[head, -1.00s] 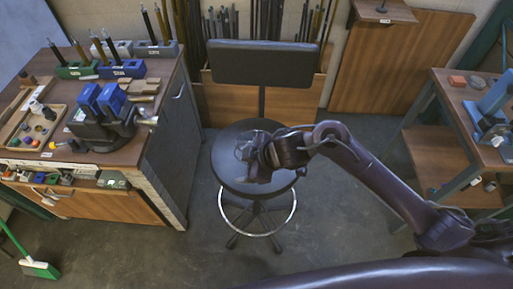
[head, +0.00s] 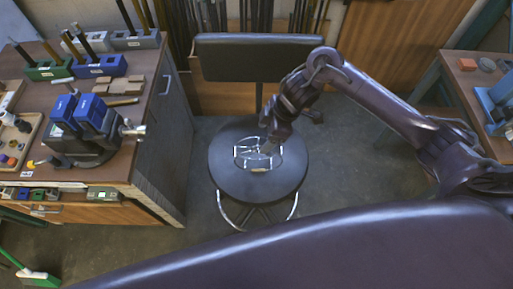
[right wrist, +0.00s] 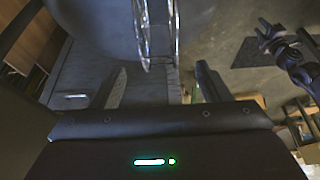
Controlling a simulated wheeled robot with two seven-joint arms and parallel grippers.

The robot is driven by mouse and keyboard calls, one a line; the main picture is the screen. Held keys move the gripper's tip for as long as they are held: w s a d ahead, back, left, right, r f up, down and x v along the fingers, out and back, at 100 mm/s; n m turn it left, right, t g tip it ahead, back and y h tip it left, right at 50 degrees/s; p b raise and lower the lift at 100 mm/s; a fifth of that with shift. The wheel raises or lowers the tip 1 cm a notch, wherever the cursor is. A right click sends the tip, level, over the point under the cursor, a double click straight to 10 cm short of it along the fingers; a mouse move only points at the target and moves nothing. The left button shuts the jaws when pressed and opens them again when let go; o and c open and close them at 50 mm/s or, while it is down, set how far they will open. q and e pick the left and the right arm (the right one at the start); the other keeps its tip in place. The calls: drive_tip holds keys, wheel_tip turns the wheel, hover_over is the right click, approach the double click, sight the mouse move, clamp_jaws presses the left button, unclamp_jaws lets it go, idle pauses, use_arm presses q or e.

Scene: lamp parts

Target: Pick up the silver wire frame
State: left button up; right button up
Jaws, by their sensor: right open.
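The silver wire frame (head: 257,156) lies on the round dark seat of a stool (head: 232,182) in the head view. My right gripper (head: 268,142) is at the frame's far right side, pointing down toward it, and covers a little of it. In the right wrist view my right gripper (right wrist: 160,82) is open, with its two fingers apart and nothing between the tips. Bright silver bars, which look like the wire frame (right wrist: 145,38), show beyond the fingertips. I cannot tell whether the fingers touch the frame. My left gripper is not in view.
The stool's backrest (head: 258,58) stands behind the seat. A workbench (head: 150,125) with a vise (head: 85,135) and tool blocks is at the left. Another bench with a blue device (head: 498,105) is at the right.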

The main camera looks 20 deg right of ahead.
sight(258, 143)
drive_tip(key=p+x, duration=0.1)
drive_tip(key=x, duration=0.2)
drive_tip(key=shift+s+f, duration=0.1)
drive_tip(key=shift+s, duration=0.1)
drive_tip(key=shift+x, duration=1.2)
drive_tip(key=shift+w+f, duration=0.2)
drive_tip(key=c, duration=0.9)
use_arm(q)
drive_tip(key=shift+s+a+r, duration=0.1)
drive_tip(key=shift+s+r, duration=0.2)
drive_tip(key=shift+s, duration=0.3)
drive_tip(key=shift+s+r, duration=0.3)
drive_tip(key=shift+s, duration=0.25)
use_arm(e)
drive_tip(key=c, duration=0.5)
drive_tip(key=shift+r, duration=0.2)
